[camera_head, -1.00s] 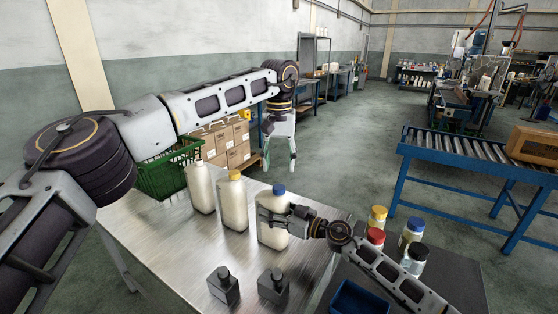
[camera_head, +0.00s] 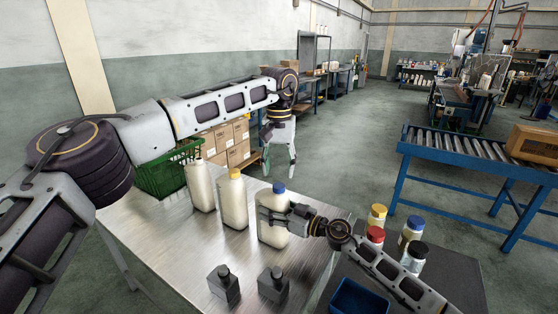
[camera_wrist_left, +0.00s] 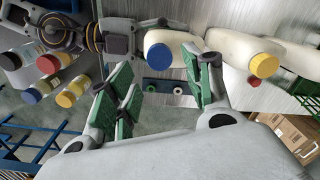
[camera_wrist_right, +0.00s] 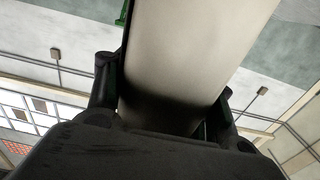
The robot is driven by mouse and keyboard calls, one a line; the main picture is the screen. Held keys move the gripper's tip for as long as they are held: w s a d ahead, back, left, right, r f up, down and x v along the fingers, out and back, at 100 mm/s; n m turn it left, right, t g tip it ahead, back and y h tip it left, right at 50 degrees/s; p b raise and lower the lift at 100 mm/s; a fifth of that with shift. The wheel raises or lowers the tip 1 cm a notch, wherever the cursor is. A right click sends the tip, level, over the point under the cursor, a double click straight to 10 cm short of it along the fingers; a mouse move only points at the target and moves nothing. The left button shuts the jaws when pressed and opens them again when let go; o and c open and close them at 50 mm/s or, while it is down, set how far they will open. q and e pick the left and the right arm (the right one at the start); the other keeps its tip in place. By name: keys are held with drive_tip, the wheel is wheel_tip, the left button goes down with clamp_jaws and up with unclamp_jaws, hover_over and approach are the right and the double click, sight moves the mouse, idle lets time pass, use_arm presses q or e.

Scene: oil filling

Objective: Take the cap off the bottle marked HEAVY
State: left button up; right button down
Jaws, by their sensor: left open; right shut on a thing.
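A tall cream bottle with a blue cap (camera_head: 279,187) stands on the metal table (camera_head: 165,245). No HEAVY marking is readable on any bottle. My right gripper (camera_head: 272,218) is shut around this bottle's body, below the cap; the pale body (camera_wrist_right: 185,65) fills the right wrist view between its fingers. My left gripper (camera_head: 279,160) is open and empty, pointing down, beyond and above the bottle. In the left wrist view the blue cap (camera_wrist_left: 158,56) appears between the spread green-padded fingers, apart from them. A yellow-capped cream bottle (camera_head: 233,205) and another cream bottle (camera_head: 201,188) stand to the left.
Two small dark bottles (camera_head: 223,287) stand at the table's front. Several small jars with coloured caps (camera_head: 411,238) stand on a dark surface at right, near a blue bin (camera_head: 357,299). A green crate (camera_head: 165,176) and cardboard boxes (camera_head: 228,143) lie behind. A roller conveyor (camera_head: 480,155) is at far right.

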sight(279, 185)
use_arm(q)
drive_tip(key=shift+f, duration=2.95)
drive_tip(key=c, duration=1.1)
drive_tip(key=shift+n, duration=0.3)
